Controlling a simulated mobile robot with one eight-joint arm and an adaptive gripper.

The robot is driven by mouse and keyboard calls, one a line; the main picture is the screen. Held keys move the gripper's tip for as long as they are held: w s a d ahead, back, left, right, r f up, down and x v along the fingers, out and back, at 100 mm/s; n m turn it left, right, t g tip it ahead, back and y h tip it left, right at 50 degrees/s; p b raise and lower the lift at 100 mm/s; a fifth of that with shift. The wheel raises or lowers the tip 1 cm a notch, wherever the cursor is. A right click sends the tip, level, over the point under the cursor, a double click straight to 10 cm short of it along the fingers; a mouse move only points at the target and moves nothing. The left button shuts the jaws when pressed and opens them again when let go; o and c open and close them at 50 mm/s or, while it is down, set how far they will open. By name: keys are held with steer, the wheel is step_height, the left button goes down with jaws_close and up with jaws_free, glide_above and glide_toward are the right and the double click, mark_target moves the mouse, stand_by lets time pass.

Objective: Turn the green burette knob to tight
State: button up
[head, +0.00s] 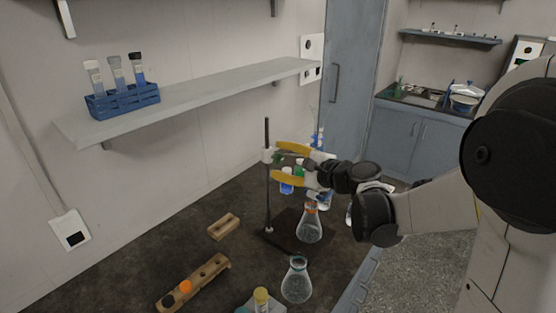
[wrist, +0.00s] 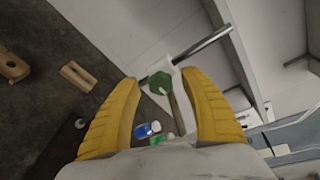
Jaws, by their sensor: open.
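The green burette knob (wrist: 160,83) shows in the wrist view as a faceted green piece between and just beyond the fingertips. My gripper (wrist: 158,85) has yellow fingers spread apart, one on each side of the knob, with visible gaps. In the head view my gripper (head: 283,161) is at the burette stand's dark upright rod (head: 267,185), above the bench. The knob is mostly hidden there by the fingers. The rod stands upright on a dark base plate. Whether either finger touches the knob cannot be told.
A flask with an orange collar (head: 309,226) stands below my gripper, and another flask (head: 297,281) is nearer. Bottles with blue and green parts (head: 286,184) stand behind the fingers. Wooden blocks (head: 224,227) lie on the left bench. A wall shelf (head: 200,99) holds a blue tube rack (head: 122,101).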

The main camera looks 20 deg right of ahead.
steer(key=v, duration=1.1)
steer(key=shift+s+a, duration=0.1)
steer(key=shift+s, duration=0.05)
